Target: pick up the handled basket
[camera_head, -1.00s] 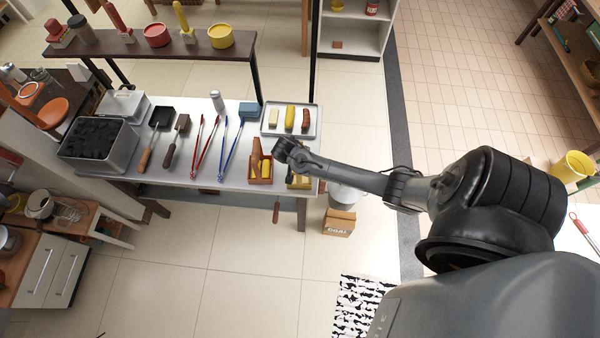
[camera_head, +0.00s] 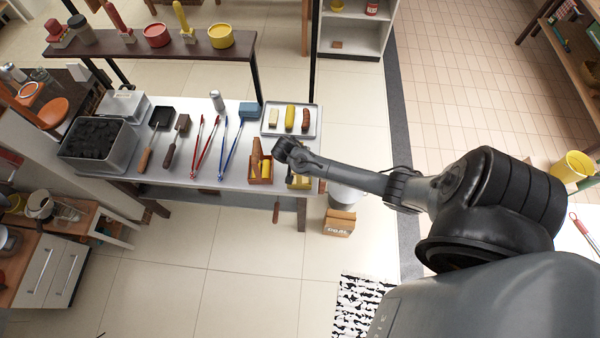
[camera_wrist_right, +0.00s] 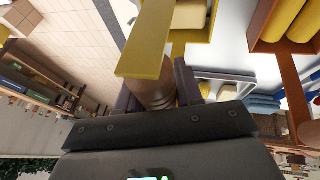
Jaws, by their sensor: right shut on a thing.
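A yellow handled basket (camera_head: 299,181) is at the front right corner of the grey table, partly hidden under my right arm. In the right wrist view, its flat yellow handle bar (camera_wrist_right: 148,42) and yellow tray (camera_wrist_right: 198,24) show, with a pale block inside. My right gripper (camera_wrist_right: 156,88) is shut on the basket's handle, around a brown, round grip. In the head view, the right gripper (camera_head: 291,162) is over the basket, and its fingers are hard to see. I cannot tell whether the basket touches the table. My left gripper is not in view.
A similar brown handled basket (camera_head: 254,178) holding yellow items stands close to the left. A tray with food (camera_head: 272,131) lies behind. Blue tongs (camera_head: 224,155), red tongs (camera_head: 199,152) and a coal bin (camera_head: 123,150) are further left. A cardboard box (camera_head: 338,223) is on the floor.

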